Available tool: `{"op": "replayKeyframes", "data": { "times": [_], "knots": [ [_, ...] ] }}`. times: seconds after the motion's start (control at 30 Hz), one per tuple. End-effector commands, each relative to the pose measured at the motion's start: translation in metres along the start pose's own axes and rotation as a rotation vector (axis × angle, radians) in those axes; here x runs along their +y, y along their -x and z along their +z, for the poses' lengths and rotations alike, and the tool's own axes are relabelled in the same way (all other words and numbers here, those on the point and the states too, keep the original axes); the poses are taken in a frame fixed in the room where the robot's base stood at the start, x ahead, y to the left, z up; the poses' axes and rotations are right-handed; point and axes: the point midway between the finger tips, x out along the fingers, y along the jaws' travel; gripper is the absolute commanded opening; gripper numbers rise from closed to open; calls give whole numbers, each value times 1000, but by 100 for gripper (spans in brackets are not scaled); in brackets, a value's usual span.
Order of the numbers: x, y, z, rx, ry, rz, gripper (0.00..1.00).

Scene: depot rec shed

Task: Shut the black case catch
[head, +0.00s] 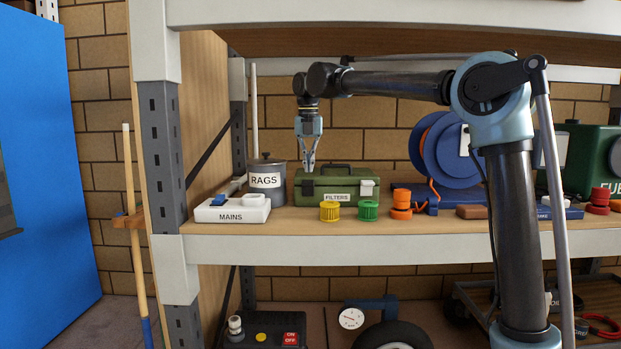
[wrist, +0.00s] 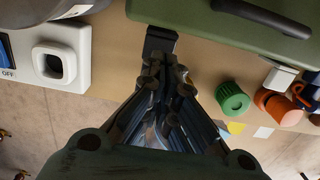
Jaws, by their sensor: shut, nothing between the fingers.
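The green case (head: 352,197), labelled FILTERS, stands on the shelf with its lid down and a dark handle on top. Its black catch (head: 308,187) is at the left of the front face, and a white catch (head: 367,188) is at the right. In the wrist view the black catch (wrist: 160,38) juts out from the case edge. My gripper (head: 309,168) points down, shut and empty, just above the black catch in the head view. In the wrist view its fingertips (wrist: 166,66) lie close to the catch; I cannot tell whether they touch.
A yellow cap (head: 330,211) and a green cap (head: 368,210) stand in front of the case. The grey RAGS tin (head: 266,182) and white MAINS box (head: 232,211) are to the left. Orange caps (head: 401,204) and a blue reel (head: 446,150) are to the right.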

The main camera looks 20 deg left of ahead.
Motion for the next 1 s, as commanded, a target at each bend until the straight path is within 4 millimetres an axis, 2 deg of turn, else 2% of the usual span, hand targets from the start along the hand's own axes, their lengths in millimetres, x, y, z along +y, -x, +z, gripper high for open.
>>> {"op": "replayKeyframes", "data": {
  "times": [0.1, 0.3, 1.0],
  "knots": [
    [0, 12, 10, 0, -2, 0, 0],
    [-1, 23, 16, 0, -3, 0, 0],
    [0, 24, 17, 0, -2, 0, 0]
  ]
}}
